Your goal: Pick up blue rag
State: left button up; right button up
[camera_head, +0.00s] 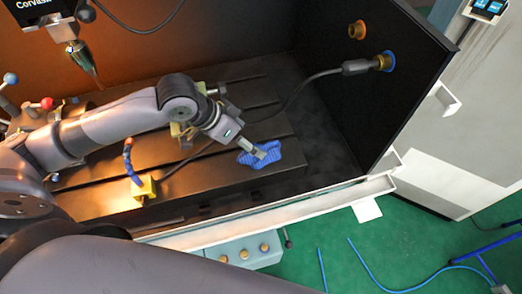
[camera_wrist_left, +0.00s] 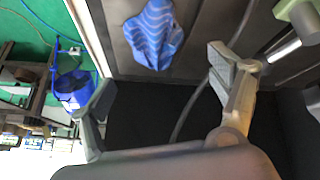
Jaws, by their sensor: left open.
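My left gripper (camera_head: 257,152) reaches down from the left and overlaps the rag's left part in the head view. In the wrist view the fingers of my left gripper (camera_wrist_left: 158,88) are spread wide, with nothing between them. The rag is beyond the fingertips, apart from them. My right gripper is not in view.
A black cable (camera_head: 305,80) runs to the dark side wall (camera_head: 360,100). A blue hose with a yellow block (camera_head: 143,188) stands at the front. A pale front rail (camera_head: 270,212) borders the machine.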

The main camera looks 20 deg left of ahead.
pick_arm(q)
jog(key=p+x, duration=0.1)
jog(key=x, duration=0.4)
jog(key=shift+s+f, duration=0.15)
jog(key=shift+f, duration=0.05)
jog(key=shift+s, duration=0.1)
jog(key=c, duration=1.7)
jog(key=shift+r, duration=0.1)
notch_tip(320, 180, up, 20)
